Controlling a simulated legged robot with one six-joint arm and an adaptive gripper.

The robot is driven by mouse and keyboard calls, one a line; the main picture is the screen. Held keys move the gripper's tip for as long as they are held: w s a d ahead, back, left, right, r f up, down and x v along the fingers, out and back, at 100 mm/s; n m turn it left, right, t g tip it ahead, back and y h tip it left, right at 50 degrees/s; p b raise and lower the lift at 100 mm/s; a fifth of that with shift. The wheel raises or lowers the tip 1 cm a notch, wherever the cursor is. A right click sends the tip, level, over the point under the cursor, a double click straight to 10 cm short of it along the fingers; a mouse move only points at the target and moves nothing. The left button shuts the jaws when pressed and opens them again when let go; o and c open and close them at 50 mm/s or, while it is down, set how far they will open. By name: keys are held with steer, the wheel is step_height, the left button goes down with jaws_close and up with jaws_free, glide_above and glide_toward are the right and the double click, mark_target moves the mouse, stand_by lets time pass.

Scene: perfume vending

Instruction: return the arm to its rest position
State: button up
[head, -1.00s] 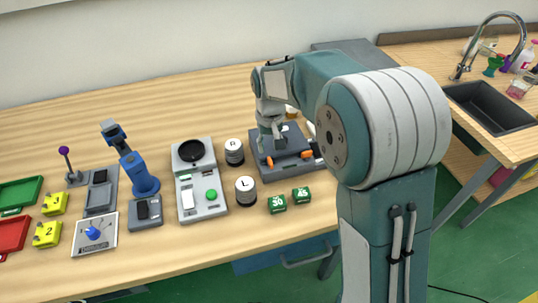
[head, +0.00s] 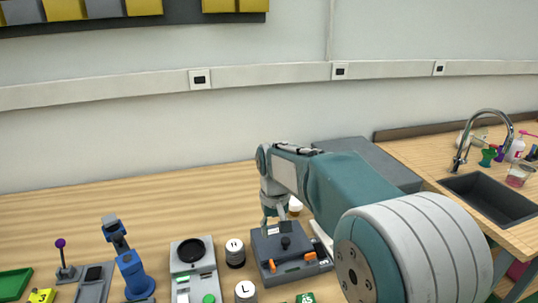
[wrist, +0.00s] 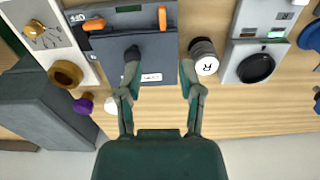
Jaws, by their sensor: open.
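My gripper (head: 274,216) is open and empty above the back of a dark grey device with orange handles (head: 290,259). In the wrist view my gripper (wrist: 155,70) has its two fingers spread apart. I cannot tell from the views whether the fingers touch anything. My arm reaches from the lower right over the table, bent at the elbow.
A blue small arm (head: 130,268) is farther left. A grey box (head: 365,165) lies behind my arm. A sink (head: 490,198) is at right.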

steer(key=s+d+r+m+t, duration=0.1)
steer(key=s+d+r, duration=0.25)
steer(key=s, duration=0.25)
steer(key=s+d+r+t, duration=0.2)
steer(key=s+d, duration=0.2)
steer(key=s, duration=0.2)
steer(key=s+d+r+m+t, duration=0.1)
steer(key=s+d+r, duration=0.1)
steer(key=s+d, duration=0.3)
steer(key=s+d+f+m+t, duration=0.1)
steer(key=s+f, duration=0.1)
steer(key=s, duration=0.6)
steer(key=shift+s+t, duration=0.3)
steer(key=shift+s, duration=0.05)
steer(key=shift+w+d, duration=0.1)
stand_by(0.4)
